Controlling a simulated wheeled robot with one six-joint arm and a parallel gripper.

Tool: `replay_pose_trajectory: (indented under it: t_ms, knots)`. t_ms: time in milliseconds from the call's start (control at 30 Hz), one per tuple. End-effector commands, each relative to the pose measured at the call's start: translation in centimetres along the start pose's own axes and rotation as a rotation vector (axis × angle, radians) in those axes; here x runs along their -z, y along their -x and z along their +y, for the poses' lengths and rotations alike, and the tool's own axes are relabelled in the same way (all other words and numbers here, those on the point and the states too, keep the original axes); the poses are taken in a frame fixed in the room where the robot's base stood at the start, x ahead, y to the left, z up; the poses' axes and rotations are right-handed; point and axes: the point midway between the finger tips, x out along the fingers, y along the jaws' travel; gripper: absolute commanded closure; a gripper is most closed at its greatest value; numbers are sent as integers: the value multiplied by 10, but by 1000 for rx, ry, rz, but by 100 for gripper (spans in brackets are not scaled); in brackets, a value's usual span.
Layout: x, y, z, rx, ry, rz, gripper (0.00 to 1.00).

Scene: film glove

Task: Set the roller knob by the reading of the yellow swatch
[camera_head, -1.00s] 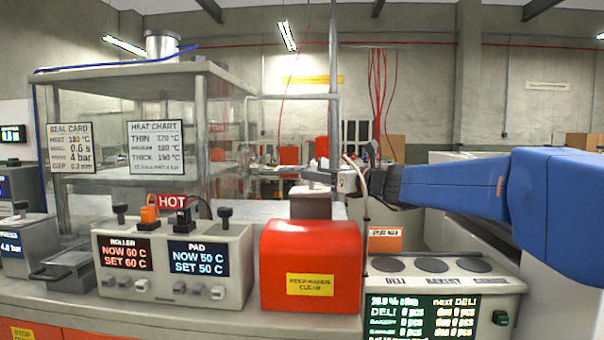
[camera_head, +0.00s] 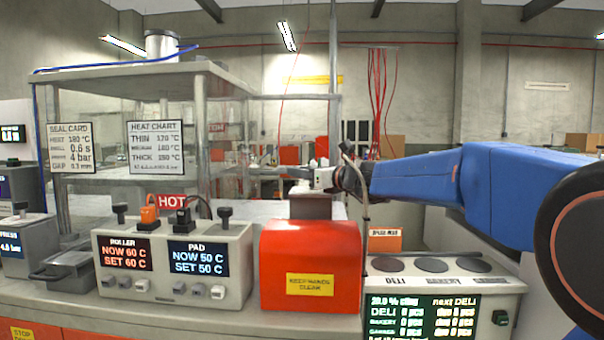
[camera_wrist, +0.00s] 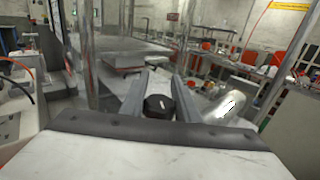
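The roller display (camera_head: 126,254) on the beige control box reads NOW 60 C, SET 60 C. Small knobs (camera_head: 125,282) sit below it, and a black-topped knob (camera_head: 120,214) stands on the box above it. I cannot tell which is the roller knob. I cannot make out a yellow swatch.
The heat chart (camera_head: 156,147) reads THIN 170, MEDIUM 180, THICK 190 °C. The pad display (camera_head: 198,257) reads NOW 50, SET 50. A red cover (camera_head: 311,265) stands right of the box. Glass and metal posts (camera_head: 201,135) enclose the machine behind it.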

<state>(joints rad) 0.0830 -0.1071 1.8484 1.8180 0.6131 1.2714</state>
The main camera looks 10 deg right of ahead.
Motion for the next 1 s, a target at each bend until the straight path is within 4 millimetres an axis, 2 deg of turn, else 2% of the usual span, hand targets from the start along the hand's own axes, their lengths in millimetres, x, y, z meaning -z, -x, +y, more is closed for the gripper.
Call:
replay_pose_trajectory:
  t_ms: [67, 467, 667, 1000]
  knots:
    - [0, 0, 0, 0, 0, 0, 94]
    - [1, 0, 0, -59, -1, 1, 93]
    - [1, 0, 5, -185, 0, 2, 93]
    - [1, 4, 16, -501, -1, 2, 93]
